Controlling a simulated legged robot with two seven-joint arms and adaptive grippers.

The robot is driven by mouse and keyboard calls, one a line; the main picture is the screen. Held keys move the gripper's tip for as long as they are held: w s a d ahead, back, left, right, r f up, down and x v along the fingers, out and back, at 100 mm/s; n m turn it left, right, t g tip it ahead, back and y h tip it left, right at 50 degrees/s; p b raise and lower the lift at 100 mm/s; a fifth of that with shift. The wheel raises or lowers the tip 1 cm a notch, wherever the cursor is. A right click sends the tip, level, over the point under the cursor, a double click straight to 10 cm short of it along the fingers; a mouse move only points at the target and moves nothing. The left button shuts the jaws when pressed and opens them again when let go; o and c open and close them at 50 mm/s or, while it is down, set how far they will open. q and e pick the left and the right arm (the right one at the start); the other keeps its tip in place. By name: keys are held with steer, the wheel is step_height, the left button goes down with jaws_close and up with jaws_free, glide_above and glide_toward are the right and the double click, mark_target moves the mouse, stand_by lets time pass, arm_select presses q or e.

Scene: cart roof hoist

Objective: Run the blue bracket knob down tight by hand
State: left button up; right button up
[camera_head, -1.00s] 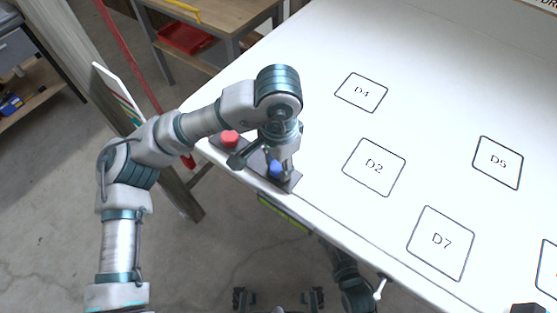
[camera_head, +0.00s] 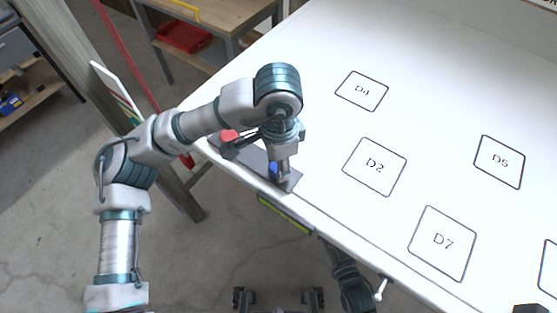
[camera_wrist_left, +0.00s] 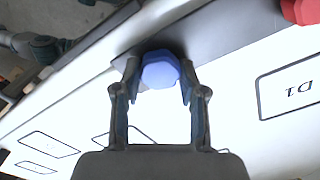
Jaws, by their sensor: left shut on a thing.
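The blue bracket knob (camera_head: 274,168) stands on a dark grey plate (camera_head: 253,158) at the near left edge of the white table. My left gripper (camera_head: 280,174) points down on it and hides much of it in the head view. In the left wrist view the faceted blue knob (camera_wrist_left: 160,70) sits between the two fingertips of my left gripper (camera_wrist_left: 158,82), which is shut on it. I cannot tell whether the knob's underside touches the plate. My right gripper is not in view.
A red knob (camera_head: 229,136) is on the same plate, partly hidden by my left wrist; it also shows in the left wrist view (camera_wrist_left: 302,10). The white table (camera_head: 320,130) has marked squares, such as D2 (camera_head: 374,167), and is clear around them. A wooden bench (camera_head: 215,20) stands behind.

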arm_select(q)
steer(key=o, duration=1.1)
steer(key=shift+w, duration=0.15)
steer(key=shift+o, duration=0.2)
step_height(320, 180, up, 12)
